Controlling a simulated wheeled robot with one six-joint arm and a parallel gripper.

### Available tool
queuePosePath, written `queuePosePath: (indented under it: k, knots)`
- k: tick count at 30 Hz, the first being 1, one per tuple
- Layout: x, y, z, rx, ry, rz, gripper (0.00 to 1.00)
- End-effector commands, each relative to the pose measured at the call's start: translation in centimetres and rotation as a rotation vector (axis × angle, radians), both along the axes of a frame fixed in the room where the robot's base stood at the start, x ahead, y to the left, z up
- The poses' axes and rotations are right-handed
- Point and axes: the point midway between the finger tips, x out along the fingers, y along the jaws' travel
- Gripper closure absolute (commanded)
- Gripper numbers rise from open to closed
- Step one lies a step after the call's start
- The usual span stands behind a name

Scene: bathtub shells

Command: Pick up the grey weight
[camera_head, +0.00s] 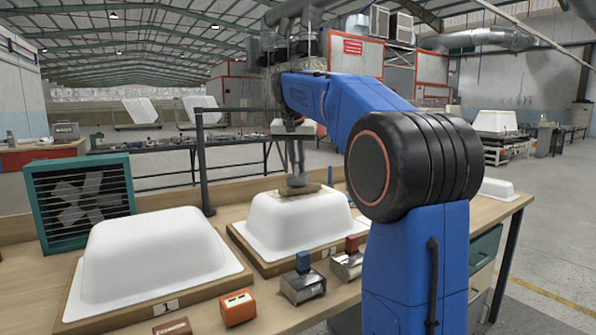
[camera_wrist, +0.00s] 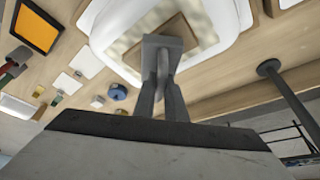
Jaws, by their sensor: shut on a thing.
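The grey weight (camera_head: 297,181) is at the top of the right-hand white bathtub shell (camera_head: 295,225), over a beige pad (camera_head: 272,194). In the wrist view the weight (camera_wrist: 162,42) is a grey block with an upright handle. My gripper (camera_wrist: 162,95) is shut on that handle, one finger on each side. In the head view my gripper (camera_head: 298,170) reaches down from above, partly behind my arm. The beige pad (camera_wrist: 205,30) shows around the weight on the white shell. I cannot tell whether the weight touches the pad.
Another white shell (camera_head: 155,250) stands on a wooden board at left, marked 1. A teal fan (camera_head: 80,200) and a black post (camera_head: 203,165) stand behind. An orange box (camera_head: 238,308), a blue-topped box (camera_head: 303,280) and a red-topped box (camera_head: 349,259) line the front.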

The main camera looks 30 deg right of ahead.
Motion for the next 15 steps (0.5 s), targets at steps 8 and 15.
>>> queuePosePath:
  k: [8, 15]
  knots:
    - [0.1, 0.0, 4.5, -0.001, -0.004, 0.000, 1.00]
    - [0.0, 0.0, 7.7, -0.001, -0.003, -0.001, 1.00]
